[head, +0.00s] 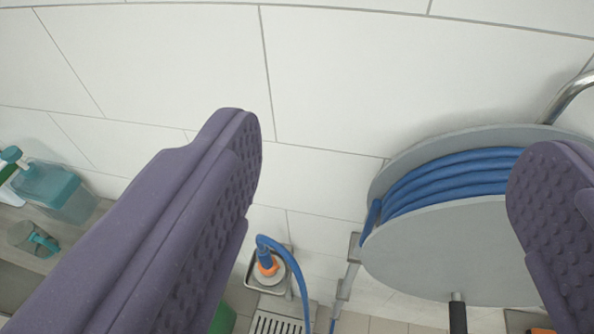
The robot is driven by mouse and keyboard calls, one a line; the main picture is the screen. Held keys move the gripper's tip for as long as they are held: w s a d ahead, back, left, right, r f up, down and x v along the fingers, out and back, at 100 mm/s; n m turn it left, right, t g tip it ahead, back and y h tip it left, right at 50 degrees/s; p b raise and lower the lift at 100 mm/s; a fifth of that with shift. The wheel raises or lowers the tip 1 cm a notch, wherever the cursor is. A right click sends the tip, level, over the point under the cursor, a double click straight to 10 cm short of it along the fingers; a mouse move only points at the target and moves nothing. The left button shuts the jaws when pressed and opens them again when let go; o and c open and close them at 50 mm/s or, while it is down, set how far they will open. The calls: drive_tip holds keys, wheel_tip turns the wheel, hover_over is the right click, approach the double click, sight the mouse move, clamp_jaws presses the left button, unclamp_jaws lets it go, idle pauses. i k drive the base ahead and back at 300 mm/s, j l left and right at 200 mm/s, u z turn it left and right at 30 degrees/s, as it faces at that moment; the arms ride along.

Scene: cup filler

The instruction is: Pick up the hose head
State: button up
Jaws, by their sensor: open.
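My gripper (380,165) is open, with its two purple ridged fingers wide apart at the left and right of the view. Nothing is between the fingertips up close. The hose head (267,264) shows as a small blue and orange piece low in the middle, beyond the left finger and well apart from it. It sits at a grey metal holder (268,288). A blue hose (298,275) curves up from it and down to the right. The hose's lower run leaves the bottom of the view.
A grey hose reel (430,250) wound with blue hose is at the right, partly behind the right finger. A metal drain grate (275,324) lies below the holder. A teal container (55,190) and a cup (32,240) stand at the left. A white tiled wall (330,80) is behind.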

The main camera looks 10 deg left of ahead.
sight(276, 281)
drive_tip(key=k+j+u, duration=0.1)
drive_tip(key=k+u, duration=0.3)
drive_tip(key=u, duration=0.9)
drive_tip(key=z, duration=0.9)
